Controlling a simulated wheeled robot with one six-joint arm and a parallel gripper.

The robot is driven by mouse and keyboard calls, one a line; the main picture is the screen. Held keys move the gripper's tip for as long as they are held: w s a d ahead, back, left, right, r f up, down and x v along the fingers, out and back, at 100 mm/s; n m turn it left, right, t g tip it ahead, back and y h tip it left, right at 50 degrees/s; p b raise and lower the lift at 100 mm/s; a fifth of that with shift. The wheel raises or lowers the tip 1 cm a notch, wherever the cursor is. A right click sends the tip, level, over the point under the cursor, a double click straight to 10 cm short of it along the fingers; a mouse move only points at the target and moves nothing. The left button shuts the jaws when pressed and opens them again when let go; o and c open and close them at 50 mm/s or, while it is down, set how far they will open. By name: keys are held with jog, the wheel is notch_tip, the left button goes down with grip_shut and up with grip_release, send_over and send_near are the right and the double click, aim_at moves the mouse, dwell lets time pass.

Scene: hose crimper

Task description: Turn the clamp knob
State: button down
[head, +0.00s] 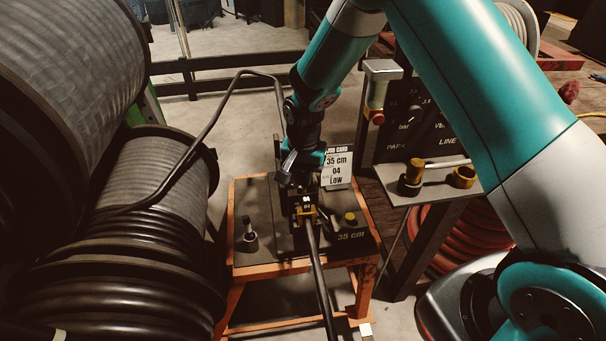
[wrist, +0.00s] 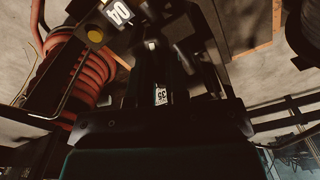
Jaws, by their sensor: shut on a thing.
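My gripper (head: 287,178) points down over the dark clamp block on the orange-framed bench. It is shut on a dark part at the top of the block, apparently the clamp knob, which the fingers mostly hide. A small tag reading 04 (head: 307,199) and a yellow fitting (head: 306,214) show just in front of the gripper. A black hose (head: 318,270) runs out from the fitting toward the front. In the wrist view, the dark gripper body fills the lower middle, and the 04 tag (wrist: 118,12) shows at the top.
The bench top (head: 270,247) carries a dark upright post (head: 250,236) at left and a yellow knob (head: 350,218) at right. A job card (head: 338,168) reads 35 cm, 04, LOW. Large hose reels (head: 150,175) crowd the left. A control panel (head: 425,125) stands at right.

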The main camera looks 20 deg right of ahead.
jog(key=m, duration=0.7)
jog(key=shift+s+d+r, duration=0.1)
jog(key=shift+d, duration=0.05)
dwell(0.4)
jog(key=c, duration=1.1)
grip_release()
notch_tip(320, 180, up, 17)
jog(key=shift+r+b, duration=0.2)
jog(key=shift+b, duration=0.45)
jog(key=shift+s, duration=0.1)
jog(key=s+a+r+n+y, duration=0.1)
jog(key=s+r+n, duration=0.1)
jog(key=s+n, duration=0.5)
jog(key=s+a+r+n+y, duration=0.1)
jog(key=s+a+r+n, duration=0.1)
jog(key=s+n, duration=0.5)
jog(key=s+a+r+n+y, duration=0.2)
jog(key=s+n, duration=0.5)
jog(key=s, duration=0.6)
jog(key=shift+s+a+r, duration=0.2)
